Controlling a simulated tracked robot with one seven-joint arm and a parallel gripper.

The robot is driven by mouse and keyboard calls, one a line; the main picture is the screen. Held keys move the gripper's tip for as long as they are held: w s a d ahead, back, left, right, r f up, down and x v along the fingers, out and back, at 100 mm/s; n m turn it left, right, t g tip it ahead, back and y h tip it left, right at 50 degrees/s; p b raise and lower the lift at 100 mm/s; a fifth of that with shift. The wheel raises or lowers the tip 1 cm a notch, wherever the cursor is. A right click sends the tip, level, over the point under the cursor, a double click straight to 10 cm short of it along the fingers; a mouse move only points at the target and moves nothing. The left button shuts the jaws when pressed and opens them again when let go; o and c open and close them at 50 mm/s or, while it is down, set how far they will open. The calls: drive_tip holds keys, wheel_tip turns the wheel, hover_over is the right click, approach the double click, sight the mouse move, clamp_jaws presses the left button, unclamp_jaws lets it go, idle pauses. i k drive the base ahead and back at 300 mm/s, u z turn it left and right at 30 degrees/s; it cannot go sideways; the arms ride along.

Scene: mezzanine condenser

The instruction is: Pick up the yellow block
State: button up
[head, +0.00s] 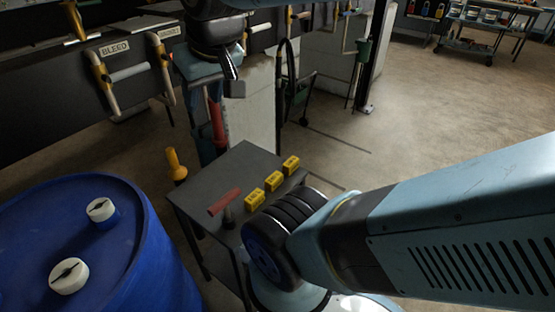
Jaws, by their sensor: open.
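Three yellow blocks with dark markings lie in a slanting row on a small dark grey table (245,158). The near block (253,200) is next to my arm's dark wheel-like joint. The middle block (273,181) and the far block (291,165) lie further back to the right, the far one near the table's right edge. My gripper (233,80) hangs at the top of the head view, apart from the blocks and higher in the picture. It is open, and I see nothing between its fingers.
A red piece (224,202) with a dark stem lies left of the blocks. A blue drum (145,250) with white caps stands at the left. A yellow-handled object (176,165) is by the table's left corner. Pipes and a "BLEED" sign (115,47) are behind. Open floor (430,130) lies right.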

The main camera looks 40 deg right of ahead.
sight(290, 165)
drive_tip(key=k, duration=0.45)
drive_tip(key=u, duration=1.05)
drive_tip(key=k, duration=1.3)
drive_tip(key=z, duration=1.3)
drive_tip(key=i, duration=1)
